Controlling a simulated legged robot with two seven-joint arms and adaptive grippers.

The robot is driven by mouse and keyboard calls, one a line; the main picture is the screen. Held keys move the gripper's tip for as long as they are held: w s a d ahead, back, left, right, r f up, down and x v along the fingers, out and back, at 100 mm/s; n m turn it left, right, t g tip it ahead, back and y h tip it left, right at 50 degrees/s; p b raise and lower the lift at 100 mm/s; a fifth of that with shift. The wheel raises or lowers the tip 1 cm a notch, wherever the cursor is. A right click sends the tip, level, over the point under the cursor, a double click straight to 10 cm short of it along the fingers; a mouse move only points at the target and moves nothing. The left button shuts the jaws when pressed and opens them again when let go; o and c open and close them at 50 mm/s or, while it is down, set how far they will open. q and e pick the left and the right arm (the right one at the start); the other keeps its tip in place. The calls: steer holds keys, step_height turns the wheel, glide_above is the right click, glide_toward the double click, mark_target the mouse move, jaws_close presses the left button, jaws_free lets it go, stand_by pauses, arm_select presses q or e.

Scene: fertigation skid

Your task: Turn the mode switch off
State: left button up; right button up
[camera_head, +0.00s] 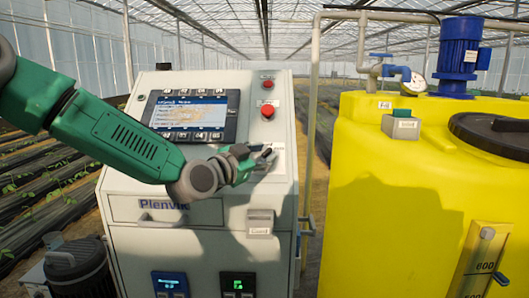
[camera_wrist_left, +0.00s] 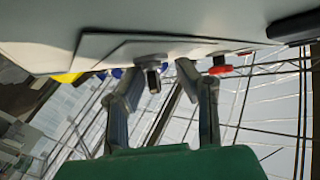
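My left gripper (camera_head: 262,158) is at the right side of the white control cabinet's sloped front, below the red buttons. In the wrist view, a small dark knob with a pale end face, apparently the mode switch (camera_wrist_left: 153,77), stands out from a pale plate. The two fingers of my left gripper (camera_wrist_left: 158,74) are on either side of it, with a gap visible on both sides, so the gripper is open. In the head view the fingers largely hide the switch, and its setting cannot be read. My right gripper is in neither view.
The control cabinet (camera_head: 240,215) carries a screen (camera_head: 190,112), a large red button (camera_head: 267,111) and a smaller red one (camera_head: 267,84) above the gripper. A yellow tank (camera_head: 375,190) with a blue motor (camera_head: 460,55) stands to the right. A pipe (camera_head: 312,120) runs between them.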

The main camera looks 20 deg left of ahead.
arm_select(q)
steer(key=shift+w+d, duration=0.3)
steer(key=shift+d, duration=0.35)
jaws_close()
steer(key=shift+a+f, duration=0.1)
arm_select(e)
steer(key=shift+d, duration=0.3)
arm_select(q)
steer(key=shift+f, duration=0.1)
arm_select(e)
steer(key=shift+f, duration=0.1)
